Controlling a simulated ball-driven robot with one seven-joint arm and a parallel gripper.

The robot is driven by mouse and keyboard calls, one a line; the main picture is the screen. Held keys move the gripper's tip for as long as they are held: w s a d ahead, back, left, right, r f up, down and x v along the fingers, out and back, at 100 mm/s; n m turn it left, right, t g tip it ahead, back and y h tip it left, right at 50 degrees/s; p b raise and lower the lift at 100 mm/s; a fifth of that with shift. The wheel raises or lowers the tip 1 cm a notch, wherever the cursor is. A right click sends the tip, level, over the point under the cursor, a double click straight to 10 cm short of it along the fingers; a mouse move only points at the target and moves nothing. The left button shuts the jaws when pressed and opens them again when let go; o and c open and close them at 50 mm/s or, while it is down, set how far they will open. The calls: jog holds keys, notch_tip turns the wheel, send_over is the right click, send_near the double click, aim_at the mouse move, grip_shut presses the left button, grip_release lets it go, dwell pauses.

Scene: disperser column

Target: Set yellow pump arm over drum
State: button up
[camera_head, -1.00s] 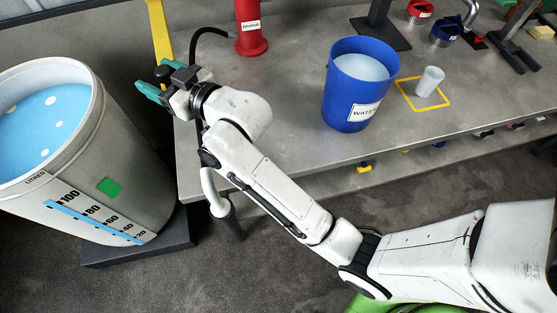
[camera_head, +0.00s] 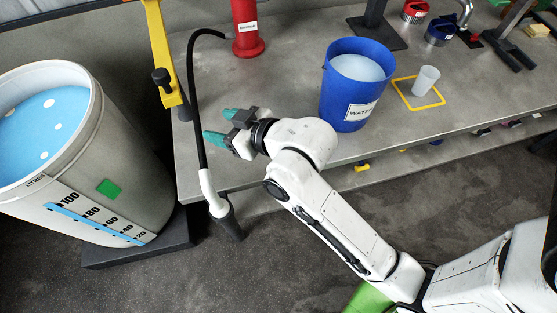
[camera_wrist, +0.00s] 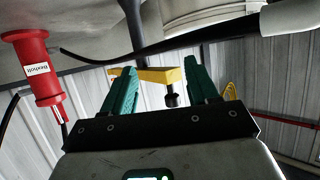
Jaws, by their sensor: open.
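The yellow pump arm (camera_head: 161,40) comes down from the top of the head view and ends beside the bench's left edge, right of the drum's rim. A black knob (camera_head: 162,77) sits near its end. The pale grey drum (camera_head: 120,150), open and holding blue liquid, stands at the left; the arm's visible end is not above its mouth. My gripper (camera_head: 222,125) is open and empty, to the right of and below the arm's end. In the wrist view the yellow arm (camera_wrist: 155,75) and knob (camera_wrist: 171,98) show beyond and between my teal fingers (camera_wrist: 160,72).
A black hose (camera_head: 194,100) with a white nozzle (camera_head: 210,190) hangs between the yellow arm and my gripper in the head view. A red cylinder (camera_head: 247,30) and a blue water bucket (camera_head: 345,115) stand on the bench (camera_head: 285,85).

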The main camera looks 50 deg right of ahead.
jog(key=s+d+f+m+g+h+p, duration=0.1)
jog(key=s+d+f+g+p, duration=0.2)
jog(key=s+f+g, duration=0.4)
jog(key=shift+s+f, duration=0.55)
jog(key=shift+s, duration=2)
jog(key=shift+c, duration=0.3)
